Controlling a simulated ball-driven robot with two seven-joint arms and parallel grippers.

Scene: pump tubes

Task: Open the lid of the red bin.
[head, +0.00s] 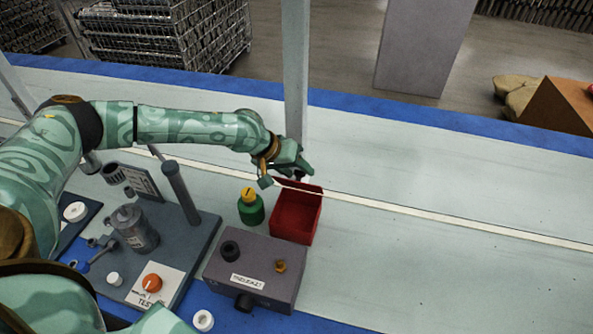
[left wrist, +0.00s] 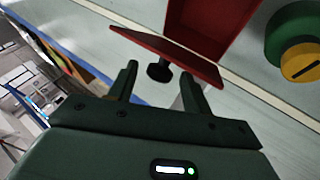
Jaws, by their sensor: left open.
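The red bin (head: 296,218) stands on the pale bench behind the grey box, and its inside is visible from above. Its red lid (head: 311,187) is raised, standing up at the bin's far edge. In the left wrist view the lid (left wrist: 170,45) slants across in front of the open bin (left wrist: 212,25). A black knob (left wrist: 158,72) sticks out from the lid's face. My left gripper (head: 293,176) is at the lid's far side. It is open, its fingers (left wrist: 159,78) on either side of the knob with gaps showing. My right gripper is not in view.
A green container with a yellow top (head: 250,207) stands just left of the bin. A grey box (head: 253,270) with knobs sits in front. A pale post (head: 295,70) rises behind the lid. The bench right of the bin is clear.

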